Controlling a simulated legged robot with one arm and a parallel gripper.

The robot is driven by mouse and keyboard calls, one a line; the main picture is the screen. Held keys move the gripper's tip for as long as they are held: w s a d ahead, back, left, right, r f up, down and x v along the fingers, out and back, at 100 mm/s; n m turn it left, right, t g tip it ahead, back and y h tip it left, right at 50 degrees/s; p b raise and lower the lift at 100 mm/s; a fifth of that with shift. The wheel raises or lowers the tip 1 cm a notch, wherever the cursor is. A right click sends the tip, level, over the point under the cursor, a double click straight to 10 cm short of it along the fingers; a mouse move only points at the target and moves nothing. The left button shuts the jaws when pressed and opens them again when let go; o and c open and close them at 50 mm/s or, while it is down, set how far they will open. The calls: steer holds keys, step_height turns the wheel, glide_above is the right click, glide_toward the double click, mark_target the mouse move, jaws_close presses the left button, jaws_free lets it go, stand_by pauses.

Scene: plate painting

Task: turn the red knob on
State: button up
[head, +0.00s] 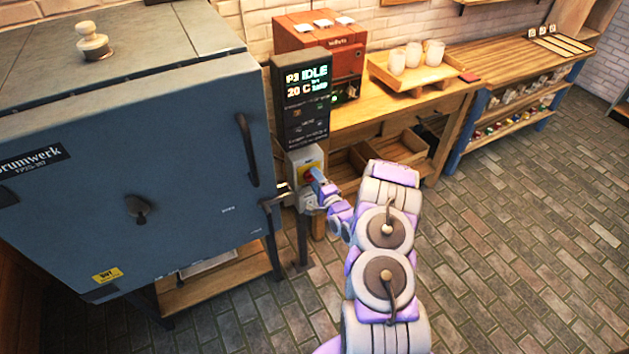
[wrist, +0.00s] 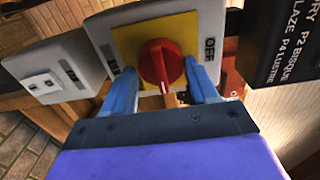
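The red knob (wrist: 161,63) is a round red rotary switch on a yellow plate (wrist: 127,42), mounted on a light grey switch box (wrist: 98,30). Its raised grip with a pale mark points down in the wrist view, and an "OFF" label shows to its right. In the head view the knob (head: 309,174) sits below the controller display and is partly covered by my gripper. My gripper (wrist: 163,82) has its two blue fingers apart, one on each side of the knob. The right finger is close to the knob's edge; I cannot tell whether either finger touches it.
A large blue-grey kiln (head: 130,190) with handles fills the left. The controller display (head: 305,95) reads "IDLE" above the switch box. A wooden bench (head: 370,110) with a red machine (head: 330,70) and a cup tray (head: 420,85) stands behind. The brick floor (head: 520,240) at right is clear.

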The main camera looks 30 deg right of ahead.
steer(key=o, duration=0.3)
steer(key=shift+d, duration=0.15)
steer(key=s+p, duration=0.1)
steer(key=s, duration=0.4)
steer(key=s+p, duration=0.1)
steer(key=s, duration=0.5)
steer(key=s+p, duration=0.1)
steer(key=s, duration=0.5)
steer(key=shift+s+d, duration=0.15)
steer(key=shift+d, duration=0.15)
steer(key=shift+f, duration=0.1)
